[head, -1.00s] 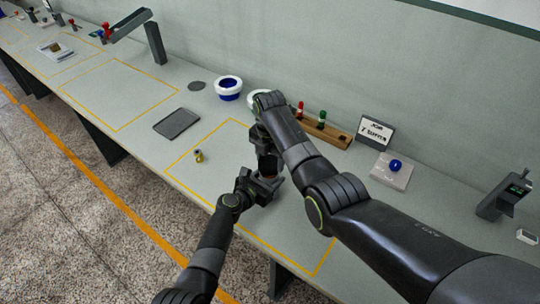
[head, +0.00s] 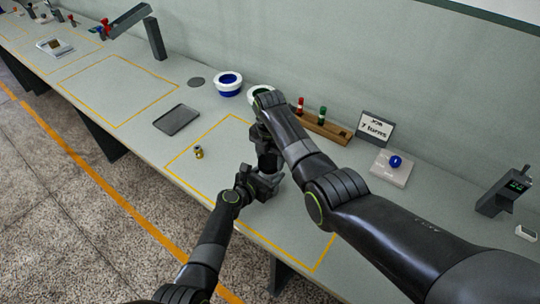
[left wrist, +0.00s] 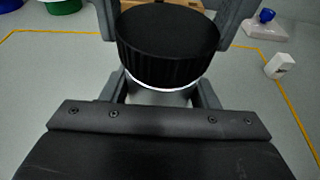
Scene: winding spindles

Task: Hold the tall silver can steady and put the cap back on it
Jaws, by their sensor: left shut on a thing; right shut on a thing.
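A black ribbed cap (left wrist: 168,45) fills the upper middle of the left wrist view. My right gripper (head: 268,162) comes down from above, its fingers on both sides of the cap, shut on it. The silver can (left wrist: 160,98) is directly below the cap, mostly hidden, with a bright rim showing along the cap's lower edge. My left gripper (head: 264,186) is shut on the can from the front. I cannot tell whether the cap is seated. In the head view the grippers hide the can and cap.
A small yellow and grey piece (head: 199,152) and a dark tray (head: 177,119) lie to the left. A blue-and-white bowl (head: 228,84), a wooden rack (head: 325,130), a "7 turns" sign (head: 375,128) and a blue ball on a pale block (head: 390,172) stand behind and right.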

